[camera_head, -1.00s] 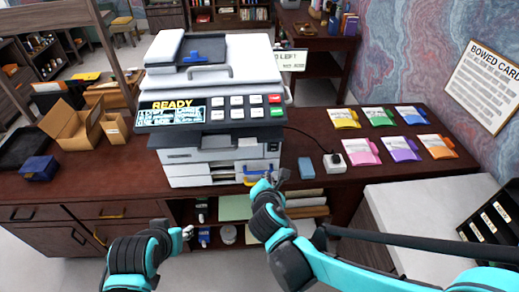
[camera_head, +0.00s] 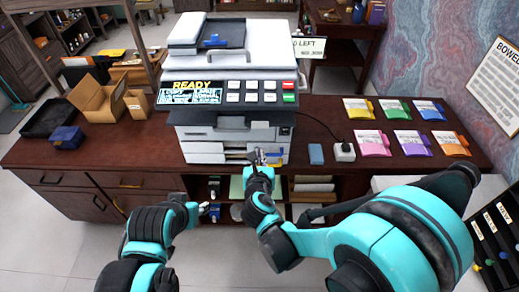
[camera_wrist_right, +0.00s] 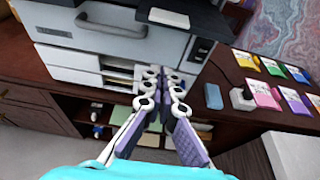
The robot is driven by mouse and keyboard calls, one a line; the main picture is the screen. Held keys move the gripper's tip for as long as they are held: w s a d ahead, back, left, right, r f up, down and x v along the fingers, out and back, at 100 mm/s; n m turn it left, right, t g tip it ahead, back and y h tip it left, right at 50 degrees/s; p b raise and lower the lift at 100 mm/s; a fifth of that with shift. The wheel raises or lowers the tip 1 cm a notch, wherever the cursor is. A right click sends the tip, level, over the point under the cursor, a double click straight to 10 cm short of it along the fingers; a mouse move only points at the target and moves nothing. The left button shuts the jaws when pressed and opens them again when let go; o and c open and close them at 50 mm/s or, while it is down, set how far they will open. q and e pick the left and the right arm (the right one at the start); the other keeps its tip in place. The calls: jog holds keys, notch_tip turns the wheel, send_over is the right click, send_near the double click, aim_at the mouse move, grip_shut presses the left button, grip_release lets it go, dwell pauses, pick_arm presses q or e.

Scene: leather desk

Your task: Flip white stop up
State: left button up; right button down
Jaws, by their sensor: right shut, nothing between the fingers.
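The grey-white printer (camera_head: 232,134) stands on the dark wooden desk. My right gripper (camera_head: 258,155) is shut and empty, in front of the printer's lower front, below the tray. Its closed fingers also show in the right wrist view (camera_wrist_right: 161,82), short of the white piece. My left gripper (camera_head: 206,210) is low in front of the desk, away from the printer; its jaws are unclear.
A blue block (camera_head: 316,154) and a white socket box (camera_head: 344,152) lie right of the printer. Coloured packets (camera_head: 408,143) lie farther right. Cardboard boxes (camera_head: 98,103) stand left.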

aim_at(260, 125)
jog(key=w+r, duration=0.1)
jog(key=w, duration=0.6)
jog(key=shift+w+b, duration=0.4)
jog(key=shift+r, duration=0.15)
